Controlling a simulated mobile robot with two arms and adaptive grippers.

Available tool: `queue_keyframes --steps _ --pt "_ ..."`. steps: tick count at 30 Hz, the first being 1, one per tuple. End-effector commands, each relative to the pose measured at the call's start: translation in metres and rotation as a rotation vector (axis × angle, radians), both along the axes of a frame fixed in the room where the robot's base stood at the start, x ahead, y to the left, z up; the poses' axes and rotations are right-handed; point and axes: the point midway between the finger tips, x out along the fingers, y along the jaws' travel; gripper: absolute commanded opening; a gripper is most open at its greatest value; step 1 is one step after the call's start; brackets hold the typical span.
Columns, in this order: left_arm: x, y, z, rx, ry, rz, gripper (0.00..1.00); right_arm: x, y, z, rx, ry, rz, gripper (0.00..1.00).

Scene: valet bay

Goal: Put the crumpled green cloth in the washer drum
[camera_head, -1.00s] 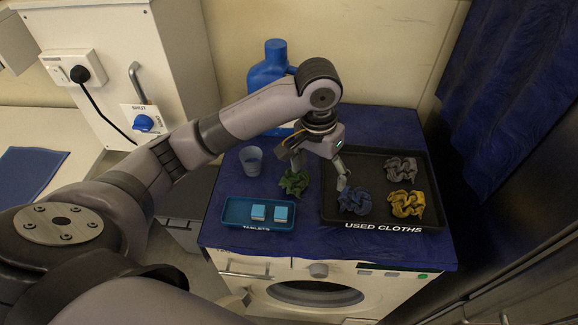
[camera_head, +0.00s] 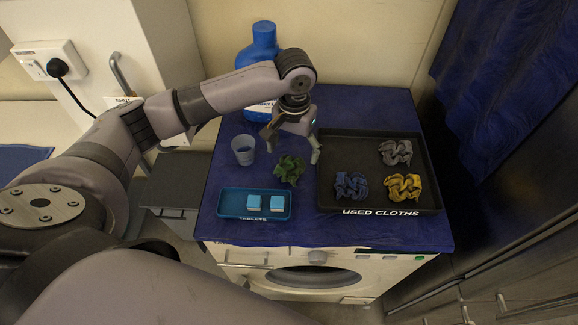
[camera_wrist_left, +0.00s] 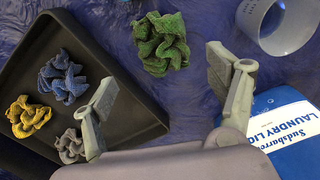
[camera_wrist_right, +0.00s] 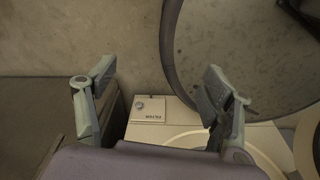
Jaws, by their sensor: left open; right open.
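The crumpled green cloth (camera_head: 289,169) lies on the blue top of the washer, between the blue tray and the black tray. It also shows in the left wrist view (camera_wrist_left: 160,45). My left gripper (camera_head: 292,148) is open and empty above and just behind the cloth, its fingers apart to either side; the left wrist view shows them short of the cloth. The washer (camera_head: 232,258) shows its front and round drum opening (camera_head: 313,278) below the top's front edge. My right gripper (camera_wrist_right: 158,76) is open and empty, with a large dark-rimmed round glass, apparently the washer door (camera_wrist_right: 245,55), beyond it.
The black used-cloths tray (camera_head: 330,200) holds blue (camera_head: 351,186), yellow (camera_head: 404,187) and grey (camera_head: 396,152) cloths. A blue tray (camera_head: 227,206) with two tablets (camera_head: 265,203), a cup (camera_head: 243,150) and a detergent bottle (camera_head: 262,47) stand nearby on the left.

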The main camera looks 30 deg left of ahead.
Motion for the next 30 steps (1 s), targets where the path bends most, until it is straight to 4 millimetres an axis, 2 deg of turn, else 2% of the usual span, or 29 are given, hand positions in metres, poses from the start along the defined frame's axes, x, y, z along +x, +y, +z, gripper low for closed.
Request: queue_keyframes --steps 5,15,23,30 --pt "0.0 0.0 -0.011 0.001 0.001 -0.001 0.8 0.004 0.007 0.003 0.008 -0.007 -0.002 0.75" --pt "0.0 0.005 -0.055 0.001 0.001 -0.001 0.8 0.005 0.012 0.012 0.016 -0.008 -0.005 0.75" --pt "0.001 0.005 -0.059 0.0 -0.001 -0.002 0.8 0.005 0.008 0.012 0.01 -0.009 -0.003 0.75" --pt "0.001 0.005 -0.059 0.0 -0.001 -0.002 0.65 0.005 0.004 0.012 0.005 -0.008 -0.002 0.75"
